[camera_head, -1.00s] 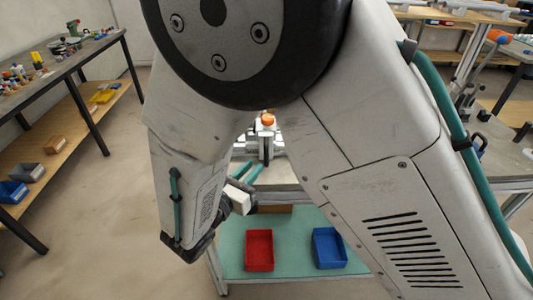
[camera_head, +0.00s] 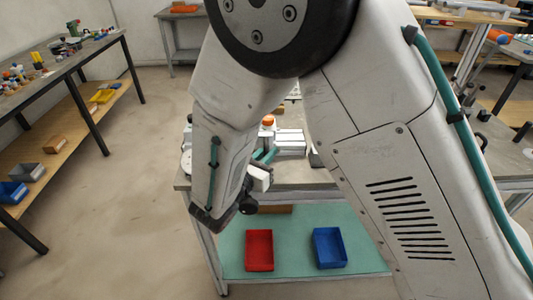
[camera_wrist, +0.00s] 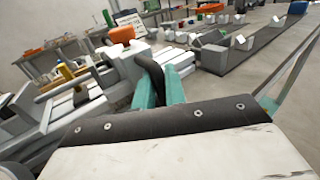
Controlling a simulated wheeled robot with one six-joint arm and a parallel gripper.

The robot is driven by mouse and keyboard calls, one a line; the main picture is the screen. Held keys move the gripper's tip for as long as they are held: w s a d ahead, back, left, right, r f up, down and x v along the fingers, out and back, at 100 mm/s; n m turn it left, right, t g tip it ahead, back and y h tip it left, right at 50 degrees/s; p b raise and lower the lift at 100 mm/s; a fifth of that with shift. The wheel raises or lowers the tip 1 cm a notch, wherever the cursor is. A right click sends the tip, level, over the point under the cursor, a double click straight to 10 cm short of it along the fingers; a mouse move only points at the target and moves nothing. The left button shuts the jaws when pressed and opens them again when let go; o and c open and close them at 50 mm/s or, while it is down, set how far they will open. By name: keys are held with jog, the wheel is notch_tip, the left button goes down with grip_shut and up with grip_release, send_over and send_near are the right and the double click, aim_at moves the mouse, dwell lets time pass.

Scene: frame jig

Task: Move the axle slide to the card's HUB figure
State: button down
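My gripper (camera_wrist: 161,90) has two teal fingers, in the lower middle of the wrist view. A dark curved handle (camera_wrist: 149,72) rises at the fingers and runs down between them; I cannot tell whether they press on it. The grey jig (camera_wrist: 80,92) with rails lies left of the fingers, and an orange knob (camera_wrist: 122,34) stands beyond them. A white card with dark print (camera_wrist: 129,20) stands behind the knob, too small to read. In the head view my gripper (camera_head: 264,155) is at the bench, near the orange knob (camera_head: 268,120). I cannot identify the axle slide for certain.
Below the bench top, a red bin (camera_head: 259,251) and a blue bin (camera_head: 329,248) sit on a green shelf (camera_head: 295,271). A cluttered bench (camera_head: 60,64) stands at the left. Open floor (camera_head: 130,190) lies between. My arm hides much of the jig bench.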

jog(key=shift+d, duration=1.1)
jog(key=c, duration=1.8)
grip_release()
jog(key=shift+a, duration=0.1)
jog(key=shift+s, duration=0.1)
jog(key=v, duration=0.7)
jog(key=shift+s+a, duration=0.2)
jog(key=shift+s, duration=0.05)
